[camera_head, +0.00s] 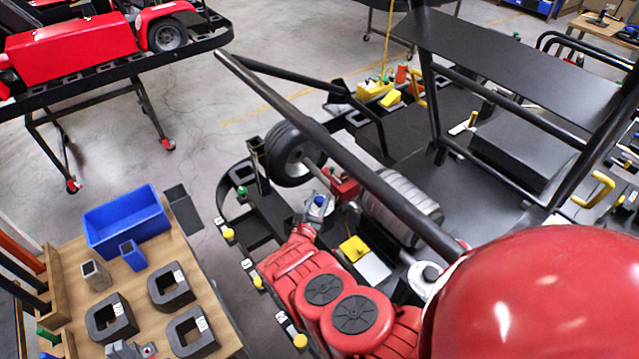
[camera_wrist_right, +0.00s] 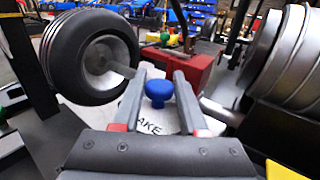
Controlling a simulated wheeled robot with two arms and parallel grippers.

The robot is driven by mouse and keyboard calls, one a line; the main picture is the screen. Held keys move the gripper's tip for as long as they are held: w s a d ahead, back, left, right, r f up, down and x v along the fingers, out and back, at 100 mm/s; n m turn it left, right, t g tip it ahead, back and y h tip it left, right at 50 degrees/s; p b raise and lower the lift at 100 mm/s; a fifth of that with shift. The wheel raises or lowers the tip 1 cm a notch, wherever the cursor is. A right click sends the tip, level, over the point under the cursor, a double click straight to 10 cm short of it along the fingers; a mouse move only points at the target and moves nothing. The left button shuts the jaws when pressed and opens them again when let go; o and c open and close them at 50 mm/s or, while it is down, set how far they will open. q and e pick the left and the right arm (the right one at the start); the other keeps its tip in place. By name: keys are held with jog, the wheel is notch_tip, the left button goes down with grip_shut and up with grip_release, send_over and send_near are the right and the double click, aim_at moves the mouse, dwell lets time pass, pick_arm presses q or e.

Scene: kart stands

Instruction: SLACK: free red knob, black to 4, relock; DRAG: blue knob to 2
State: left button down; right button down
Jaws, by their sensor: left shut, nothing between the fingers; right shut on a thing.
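The blue knob (camera_head: 319,201) stands on the kart frame beside the near black wheel. In the right wrist view the blue knob (camera_wrist_right: 159,93) sits between the two grey fingers of my right gripper (camera_wrist_right: 159,75), over a pale plate with the letters "AKE". My right gripper (camera_head: 316,207) is shut on it. I cannot make out the red knob, the black knob or any scale numbers for certain.
A black kart tube (camera_head: 345,160) runs diagonally above my right gripper. The wheel (camera_wrist_right: 90,55) and a red block (camera_wrist_right: 185,70) are close to the fingers. A blue bin (camera_head: 125,222) and several dark square blocks lie on the wooden table (camera_head: 215,300). Open floor lies beyond.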

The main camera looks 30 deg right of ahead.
jog(key=shift+s+n+t+y+p, duration=0.1)
jog(key=shift+n+t+y+p, duration=0.4)
jog(key=shift+n+t+y, duration=0.5)
jog(key=shift+a+n+t+y, duration=0.1)
jog(key=shift+n+t+y, duration=0.85)
jog(key=shift+y, duration=0.6)
jog(key=shift+n+t+y, duration=0.65)
jog(key=shift+n+y, duration=0.5)
jog(key=shift+y, duration=0.4)
jog(key=shift+n+y, duration=0.3)
jog(key=shift+y, duration=0.1)
jog(key=shift+f+y, duration=0.15)
jog(key=shift+y, duration=0.15)
jog(key=shift+c, duration=2.3)
grip_release()
